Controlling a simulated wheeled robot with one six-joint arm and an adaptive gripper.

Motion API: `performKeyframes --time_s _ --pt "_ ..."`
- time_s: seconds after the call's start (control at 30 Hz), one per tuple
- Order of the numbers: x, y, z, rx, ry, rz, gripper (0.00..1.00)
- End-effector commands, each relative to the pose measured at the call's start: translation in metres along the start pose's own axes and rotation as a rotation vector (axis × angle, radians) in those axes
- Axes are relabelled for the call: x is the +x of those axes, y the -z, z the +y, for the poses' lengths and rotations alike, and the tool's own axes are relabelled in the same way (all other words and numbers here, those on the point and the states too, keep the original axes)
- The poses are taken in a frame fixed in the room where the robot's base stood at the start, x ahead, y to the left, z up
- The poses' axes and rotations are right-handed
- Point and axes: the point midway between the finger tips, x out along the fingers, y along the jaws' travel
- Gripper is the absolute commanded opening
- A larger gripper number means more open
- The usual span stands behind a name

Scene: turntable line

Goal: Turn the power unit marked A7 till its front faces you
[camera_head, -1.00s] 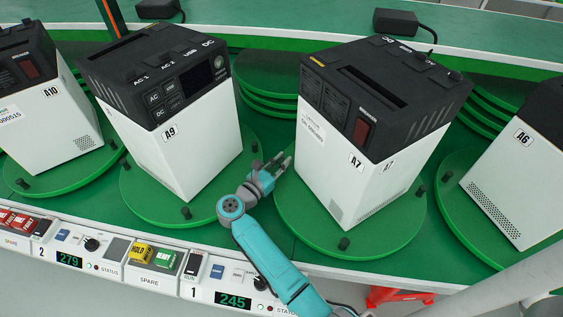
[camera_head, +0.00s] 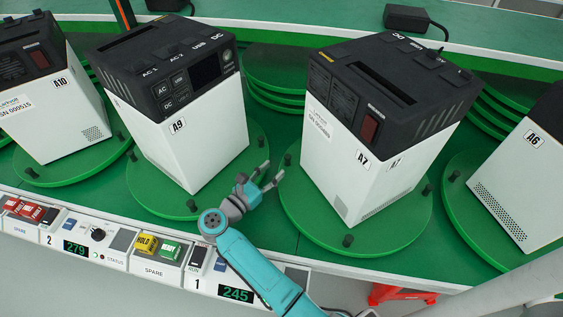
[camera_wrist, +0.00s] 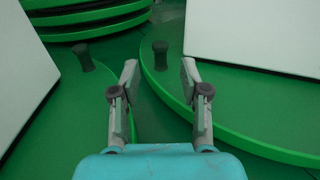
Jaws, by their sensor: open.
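The power unit A7 (camera_head: 335,185) is a white box with a black top, upright on a round green turntable (camera_head: 385,238). Its two visible sides show a serial label, vents, a red breaker switch and A7 tags. Its port labels lie along the far top edge, and the face below them is hidden. Dark pegs stand on the turntable rim, one near the left (camera_head: 287,160) and one at the front (camera_head: 347,240). My gripper (camera_head: 272,172) is open and empty, left of A7's turntable. In the wrist view, the rim peg (camera_wrist: 160,56) shows beyond and between my fingertips (camera_wrist: 159,72).
Unit A9 (camera_head: 190,150) stands close on the left on its own turntable, with a rim peg (camera_wrist: 84,58) left of my fingers. Unit A6 (camera_head: 515,185) is on the right, A10 (camera_head: 60,120) at far left. A control panel (camera_head: 150,268) runs along the front.

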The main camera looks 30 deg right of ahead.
Motion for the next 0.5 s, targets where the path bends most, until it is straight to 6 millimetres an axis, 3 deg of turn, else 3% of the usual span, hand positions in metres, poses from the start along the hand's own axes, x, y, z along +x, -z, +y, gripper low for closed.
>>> performKeyframes --time_s 0.2,0.5 --pt "-0.031 0.0 0.0 0.0 -0.002 0.0 0.45" --pt "-0.041 0.0 0.0 0.0 0.0 0.0 0.45"
